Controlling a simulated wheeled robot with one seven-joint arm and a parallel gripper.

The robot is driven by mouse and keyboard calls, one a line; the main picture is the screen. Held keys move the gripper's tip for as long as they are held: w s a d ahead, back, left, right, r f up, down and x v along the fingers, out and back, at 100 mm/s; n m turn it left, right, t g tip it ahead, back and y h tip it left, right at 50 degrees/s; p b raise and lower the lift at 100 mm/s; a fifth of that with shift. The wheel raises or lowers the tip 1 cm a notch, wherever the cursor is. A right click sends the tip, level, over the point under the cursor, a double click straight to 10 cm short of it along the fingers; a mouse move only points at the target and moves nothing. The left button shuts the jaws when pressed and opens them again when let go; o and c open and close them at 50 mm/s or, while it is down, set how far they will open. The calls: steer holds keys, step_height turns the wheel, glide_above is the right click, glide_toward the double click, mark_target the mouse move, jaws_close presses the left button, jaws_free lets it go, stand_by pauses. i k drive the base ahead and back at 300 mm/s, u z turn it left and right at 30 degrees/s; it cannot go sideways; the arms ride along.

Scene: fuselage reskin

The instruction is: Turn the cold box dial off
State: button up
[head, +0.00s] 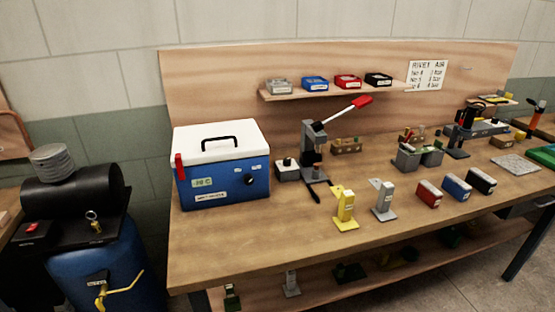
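The cold box (220,163) is a blue cooler with a white lid and a black carry handle, at the left end of the workbench. Its lid looks shut. The black dial (249,180) sits on the right part of its front face, with small white labels just above it. Which way the dial points is too small to tell. A greenish display (202,183) is on the left of the same face, and a red latch (179,167) is at the left corner. My gripper is not in view.
A lever press with a red grip (362,102) and a small box with a black knob (287,170) stand right of the cold box. Yellow (345,208) and grey (383,199) stands are in front. The bench top (225,235) before the cold box is clear. A blue barrel (105,270) stands left.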

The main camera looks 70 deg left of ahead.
mark_target(248, 179)
steer(key=k, duration=1.15)
steer(key=u, duration=2.3)
steer(key=i, duration=0.5)
steer(key=u, duration=0.65)
steer(key=k, duration=0.75)
steer(key=u, duration=0.85)
steer(key=k, duration=0.5)
steer(key=u, duration=0.2)
steer(key=i, duration=1.45)
steer(key=z, duration=0.9)
